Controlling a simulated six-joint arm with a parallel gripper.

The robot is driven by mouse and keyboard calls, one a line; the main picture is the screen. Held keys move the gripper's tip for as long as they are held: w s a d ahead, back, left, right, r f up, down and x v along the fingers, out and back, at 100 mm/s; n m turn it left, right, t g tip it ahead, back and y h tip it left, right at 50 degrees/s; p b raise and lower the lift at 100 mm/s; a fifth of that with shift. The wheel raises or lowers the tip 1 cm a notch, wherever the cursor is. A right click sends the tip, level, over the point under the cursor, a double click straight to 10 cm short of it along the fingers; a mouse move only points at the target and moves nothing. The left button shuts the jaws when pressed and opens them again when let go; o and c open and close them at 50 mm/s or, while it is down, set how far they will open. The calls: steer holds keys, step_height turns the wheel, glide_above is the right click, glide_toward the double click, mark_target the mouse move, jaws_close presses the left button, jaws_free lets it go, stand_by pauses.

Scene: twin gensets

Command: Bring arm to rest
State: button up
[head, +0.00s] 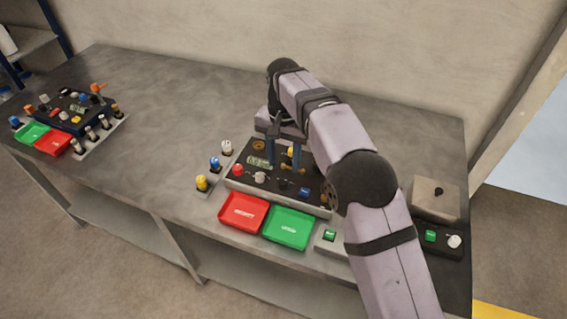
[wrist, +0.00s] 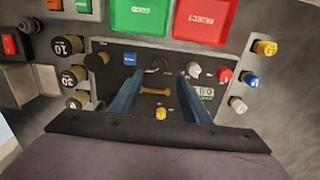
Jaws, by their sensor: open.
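My arm comes in from the lower right of the head view and arches over the nearer genset panel (head: 272,186). My gripper (head: 284,166) points down over this panel, with its two blue fingers apart. In the wrist view my gripper (wrist: 161,76) is open, one finger on each side of a small brass bar-shaped handle (wrist: 155,91) on the panel. I see nothing held. I cannot tell how high the fingertips are above the panel. A yellow knob (wrist: 161,113) shows between the fingers, closer to the gripper's base. My arm hides the panel's right part in the head view.
A red tray (head: 243,211) and a green tray (head: 288,227) lie before the panel. White, blue and yellow plugs (head: 201,182) stand at its left. A box with a black knob (head: 437,198) is on the right. Another panel (head: 70,112) stands far left; bare table lies between.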

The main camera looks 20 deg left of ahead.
stand_by(0.3)
steer(key=d, duration=0.8)
steer(key=d+r, duration=0.1)
steer(key=d, duration=0.3)
steer(key=shift+w+d, duration=0.2)
steer(key=shift+w, duration=0.05)
steer(key=s+d+f, duration=0.1)
steer(key=s+d, duration=0.4)
steer(key=d, duration=0.4)
steer(key=s+d+f, duration=0.1)
steer(key=s+d, duration=0.5)
steer(key=d, duration=0.3)
steer(key=s+d+f, duration=0.3)
steer(key=s+d, duration=0.2)
steer(key=s, duration=0.5)
steer(key=shift+s+d+f, duration=0.25)
